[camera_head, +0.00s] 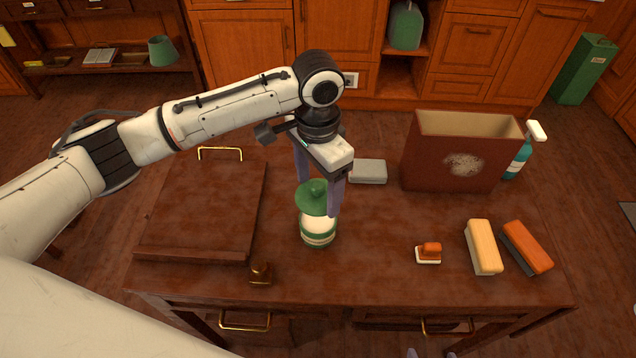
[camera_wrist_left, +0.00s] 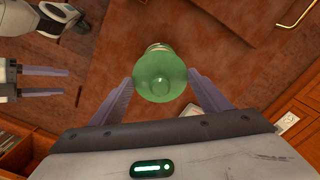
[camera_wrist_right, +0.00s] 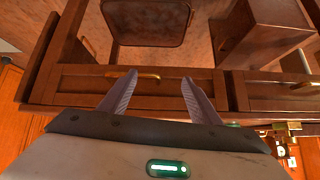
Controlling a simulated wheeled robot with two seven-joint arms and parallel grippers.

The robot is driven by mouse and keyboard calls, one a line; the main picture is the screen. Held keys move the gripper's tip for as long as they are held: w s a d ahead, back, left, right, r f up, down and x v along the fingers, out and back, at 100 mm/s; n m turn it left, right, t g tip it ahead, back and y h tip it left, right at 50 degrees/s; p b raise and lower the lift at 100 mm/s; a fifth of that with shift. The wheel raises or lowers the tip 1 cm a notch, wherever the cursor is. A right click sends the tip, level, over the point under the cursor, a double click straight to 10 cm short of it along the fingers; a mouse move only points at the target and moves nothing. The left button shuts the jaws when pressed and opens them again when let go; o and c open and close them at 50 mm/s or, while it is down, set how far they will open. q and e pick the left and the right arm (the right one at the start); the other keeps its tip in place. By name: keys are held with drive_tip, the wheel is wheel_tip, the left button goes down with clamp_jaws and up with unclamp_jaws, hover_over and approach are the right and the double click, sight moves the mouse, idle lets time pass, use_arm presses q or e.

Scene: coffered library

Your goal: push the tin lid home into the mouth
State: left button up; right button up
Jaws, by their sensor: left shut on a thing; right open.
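The green lid (camera_head: 315,198) with a round knob is between the fingers of my left gripper (camera_head: 318,193), which is shut on it. The pale tin (camera_head: 318,229) with green bands stands upright on the table directly below the lid. From the head view I cannot tell whether the lid rests in the mouth or sits just above it; the mouth is hidden. In the left wrist view the lid (camera_wrist_left: 160,75) covers most of the tin. My right gripper (camera_wrist_right: 147,85) is open and empty, over the front of the table in its own view.
A wooden panel with a brass handle (camera_head: 205,210) lies left of the tin, with a small brown stamp (camera_head: 261,274) in front. A grey block (camera_head: 368,171) and a brown box (camera_head: 450,160) stand behind. Brushes (camera_head: 484,247) lie right.

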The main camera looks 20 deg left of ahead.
use_arm(q)
drive_tip(key=shift+f+b, duration=0.55)
drive_tip(key=shift+f, duration=2.15)
drive_tip(key=shift+r, duration=0.1)
drive_tip(key=shift+p, duration=0.65)
drive_tip(key=shift+f, duration=1.05)
drive_tip(key=o, duration=1.1)
